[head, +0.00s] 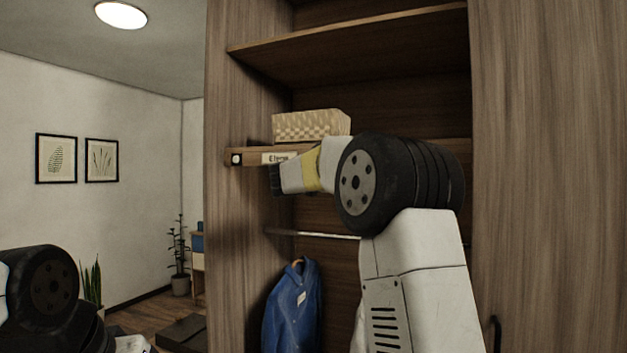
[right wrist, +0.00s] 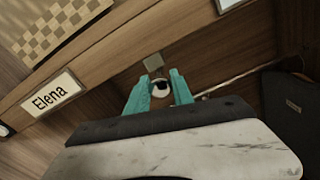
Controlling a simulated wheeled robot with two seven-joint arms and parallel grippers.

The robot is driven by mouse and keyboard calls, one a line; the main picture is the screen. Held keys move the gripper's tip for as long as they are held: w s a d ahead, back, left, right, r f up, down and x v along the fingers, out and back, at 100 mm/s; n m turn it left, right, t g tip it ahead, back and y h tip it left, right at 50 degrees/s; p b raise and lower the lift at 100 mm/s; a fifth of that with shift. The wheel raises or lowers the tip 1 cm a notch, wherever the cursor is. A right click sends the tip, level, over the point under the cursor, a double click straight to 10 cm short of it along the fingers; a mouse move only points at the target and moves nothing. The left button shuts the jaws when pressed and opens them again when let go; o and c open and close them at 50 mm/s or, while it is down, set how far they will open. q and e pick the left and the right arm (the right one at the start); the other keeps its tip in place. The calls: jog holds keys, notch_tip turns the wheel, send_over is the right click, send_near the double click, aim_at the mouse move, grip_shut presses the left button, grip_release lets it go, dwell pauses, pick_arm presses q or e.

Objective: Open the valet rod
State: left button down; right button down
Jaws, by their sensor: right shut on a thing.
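The valet rod (right wrist: 161,91) shows in the right wrist view as a small round end, dark in the middle with a pale rim, under the wooden shelf. My right gripper (right wrist: 159,82) has its teal fingers on either side of this end and is shut on it. How far the rod stands out is hard to tell. In the head view my right arm reaches up to the shelf front, and its fingers are hidden. Only part of my left arm shows at the lower left; its gripper is out of view.
The shelf front carries an "Elena" label (right wrist: 52,93) and a black-and-white round end (head: 236,159) at its left. A woven basket (head: 311,124) stands on the shelf. Below, a metal rail (head: 312,234) holds a blue garment (head: 292,310). Wardrobe panels flank the opening.

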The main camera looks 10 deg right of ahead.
dwell(0.7)
jog(key=v, duration=2.2)
jog(key=shift+s+a, duration=0.3)
jog(key=c, duration=1.1)
grip_release()
jog(key=v, duration=0.7)
jog(key=shift+s+a, duration=0.25)
jog(key=shift+s, duration=0.1)
jog(key=shift+d, duration=0.1)
